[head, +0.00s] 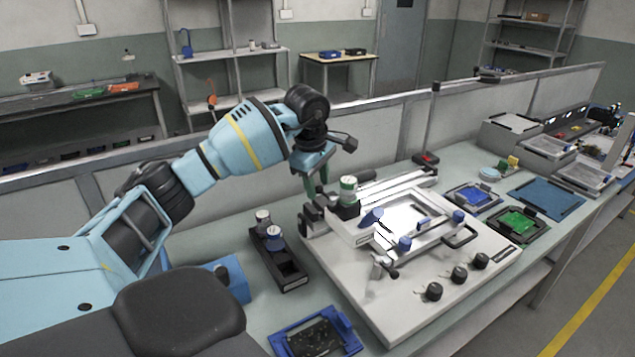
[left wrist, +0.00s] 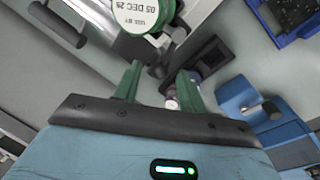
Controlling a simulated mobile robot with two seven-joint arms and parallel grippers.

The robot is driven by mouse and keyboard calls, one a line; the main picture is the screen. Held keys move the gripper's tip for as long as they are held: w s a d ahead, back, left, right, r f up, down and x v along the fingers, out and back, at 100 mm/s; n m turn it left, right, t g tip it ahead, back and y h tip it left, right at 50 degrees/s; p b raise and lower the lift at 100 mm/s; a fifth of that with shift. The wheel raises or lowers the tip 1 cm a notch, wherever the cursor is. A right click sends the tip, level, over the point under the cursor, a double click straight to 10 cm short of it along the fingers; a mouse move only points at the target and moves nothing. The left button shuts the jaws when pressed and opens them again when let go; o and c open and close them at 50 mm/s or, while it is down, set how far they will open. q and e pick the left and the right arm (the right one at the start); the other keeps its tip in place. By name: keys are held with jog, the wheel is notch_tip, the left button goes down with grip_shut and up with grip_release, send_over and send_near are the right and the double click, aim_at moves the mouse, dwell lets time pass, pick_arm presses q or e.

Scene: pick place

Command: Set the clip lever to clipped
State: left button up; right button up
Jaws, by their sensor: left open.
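The white machine (head: 400,315) stands on the bench with a framed plate held between blue knobs (head: 404,243). A small metal lever with a dark end (head: 385,264) sits at the frame's near corner. I cannot tell for sure whether it is the clip lever, or its setting. My left gripper (head: 317,184) hangs above the machine's back left corner, beside a green-lidded jar (head: 348,186). In the left wrist view my left gripper (left wrist: 158,88) has its green fingers apart with nothing held between them. The labelled jar (left wrist: 137,12) is just beyond them. My right gripper does not show.
A black tray (head: 285,270) with small bottles stands left of the machine. A blue fixture (head: 315,337) lies in front. Black knobs (head: 459,274) line the machine's front. Blue and green board trays (head: 517,222) lie to the right. A low partition runs behind the bench.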

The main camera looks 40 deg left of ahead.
pick_arm(q)
jog(key=shift+f, duration=0.15)
jog(key=shift+c, duration=0.4)
grip_shut()
jog(key=shift+w+f+m, duration=0.1)
jog(key=shift+w+m, duration=0.2)
jog(key=shift+m, duration=0.3)
jog(key=shift+w+m+h+b, duration=0.3)
jog(key=shift+w+m+b, duration=0.05)
jog(key=shift+m, duration=0.55)
jog(key=shift+o, duration=0.4)
grip_release()
